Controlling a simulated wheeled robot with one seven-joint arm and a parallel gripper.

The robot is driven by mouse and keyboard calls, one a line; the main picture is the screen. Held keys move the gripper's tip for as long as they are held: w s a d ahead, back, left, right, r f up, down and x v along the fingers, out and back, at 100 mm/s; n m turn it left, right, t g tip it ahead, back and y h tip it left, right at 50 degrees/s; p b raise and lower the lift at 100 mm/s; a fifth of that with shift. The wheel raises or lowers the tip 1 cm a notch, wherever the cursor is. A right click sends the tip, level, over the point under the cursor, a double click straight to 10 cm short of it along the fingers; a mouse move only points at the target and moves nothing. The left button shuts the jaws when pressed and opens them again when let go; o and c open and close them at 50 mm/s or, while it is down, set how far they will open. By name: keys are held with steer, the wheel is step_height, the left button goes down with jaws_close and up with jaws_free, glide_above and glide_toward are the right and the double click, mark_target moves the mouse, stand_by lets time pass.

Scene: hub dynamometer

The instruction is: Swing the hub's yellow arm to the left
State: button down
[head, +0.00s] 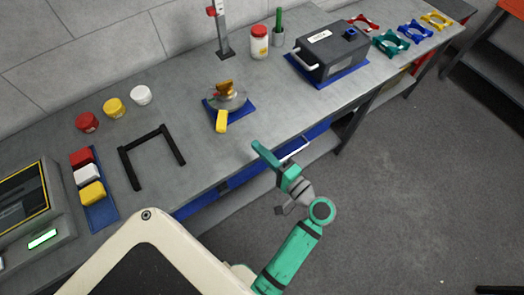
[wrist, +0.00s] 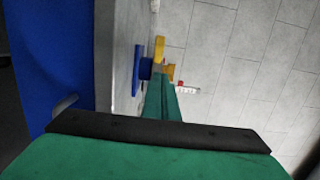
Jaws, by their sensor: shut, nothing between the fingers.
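The hub (head: 235,101) is a grey metal disc with an orange-brown knob (head: 225,87) on top. It sits on a blue pad (head: 243,112) on the grey bench. Its yellow arm (head: 221,121) points toward the bench's front edge. In the wrist view the yellow arm (wrist: 159,48) shows just beyond my fingertips, with the blue pad (wrist: 137,70) beside it. My green gripper (head: 257,148) is shut and empty, at the bench's front edge, to the right of the yellow arm and apart from it. The hub's disc is mostly hidden in the wrist view.
A black frame (head: 152,156) and a blue tray of coloured blocks (head: 98,213) lie to the left. A black box with a handle (head: 327,52) stands to the right. A height gauge (head: 222,32) and a red-lidded jar (head: 259,42) stand behind. Bench around the hub is clear.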

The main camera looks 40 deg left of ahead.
steer(key=a, duration=0.4)
steer(key=w+a, duration=0.1)
steer(key=a, duration=0.1)
steer(key=shift+a, duration=0.25)
steer(key=shift+s+a, duration=0.75)
steer(key=shift+a, duration=0.15)
steer(key=shift+s+a, duration=0.4)
steer(key=shift+a, duration=0.1)
